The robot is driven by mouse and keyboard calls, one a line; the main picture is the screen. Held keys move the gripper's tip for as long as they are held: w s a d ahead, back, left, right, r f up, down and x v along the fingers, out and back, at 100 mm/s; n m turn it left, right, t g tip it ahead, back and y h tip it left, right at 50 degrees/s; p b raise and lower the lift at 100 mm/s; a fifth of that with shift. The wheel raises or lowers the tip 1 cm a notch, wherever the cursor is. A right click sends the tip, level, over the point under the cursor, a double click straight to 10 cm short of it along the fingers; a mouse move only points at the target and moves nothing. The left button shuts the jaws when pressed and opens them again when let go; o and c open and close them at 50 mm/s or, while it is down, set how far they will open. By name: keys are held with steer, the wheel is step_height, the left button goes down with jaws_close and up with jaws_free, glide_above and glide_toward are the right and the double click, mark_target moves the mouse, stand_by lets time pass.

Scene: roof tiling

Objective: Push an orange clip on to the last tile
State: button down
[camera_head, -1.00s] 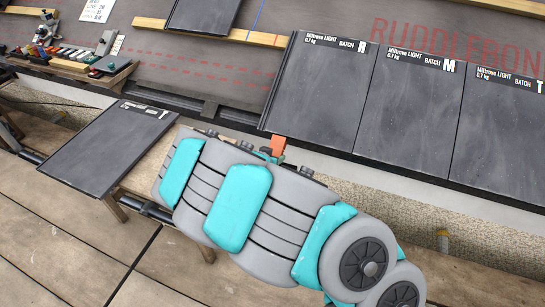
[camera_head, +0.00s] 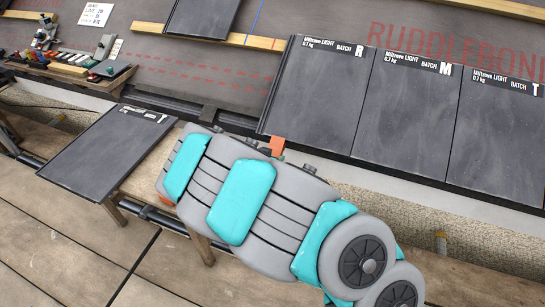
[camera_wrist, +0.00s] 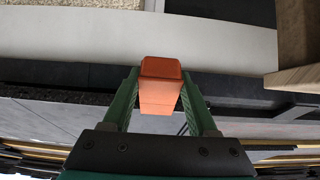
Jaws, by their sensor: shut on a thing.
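An orange clip (camera_wrist: 160,86) is held between the green fingers of my gripper (camera_wrist: 160,78) in the wrist view. In the head view the clip (camera_head: 277,146) shows as a small orange block just below the lower edge of the leftmost laid tile (camera_head: 315,100), marked R, near its lower left corner. I cannot tell whether the clip touches the tile. My arm hides most of my gripper in the head view.
Tiles marked M (camera_head: 408,115) and T (camera_head: 500,140) continue the row to the right. A loose dark tile (camera_head: 105,155) lies on a low stand at the left. A rack of tools and coloured pieces (camera_head: 70,65) stands at the upper left. Wooden battens (camera_head: 200,36) cross the roof.

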steer(key=shift+w+d+r, duration=0.2)
steer(key=shift+w+r, duration=0.15)
steer(key=shift+w, duration=0.2)
steer(key=shift+w+d+r, duration=0.15)
steer(key=shift+w+r, duration=0.2)
steer(key=shift+w, duration=0.15)
stand_by(1.4)
steer(key=shift+c, duration=0.5)
jaws_free()
steer(key=shift+s, duration=0.1)
steer(key=shift+s+a+r, duration=0.2)
steer(key=shift+s+r, duration=0.35)
steer(key=shift+r, duration=0.45)
steer(key=shift+s+a+r, duration=0.2)
steer(key=shift+s+r, duration=0.35)
steer(key=shift+r, duration=0.4)
steer(key=shift+s+a+r, duration=0.2)
steer(key=shift+s+r, duration=0.35)
steer(key=shift+r, duration=0.45)
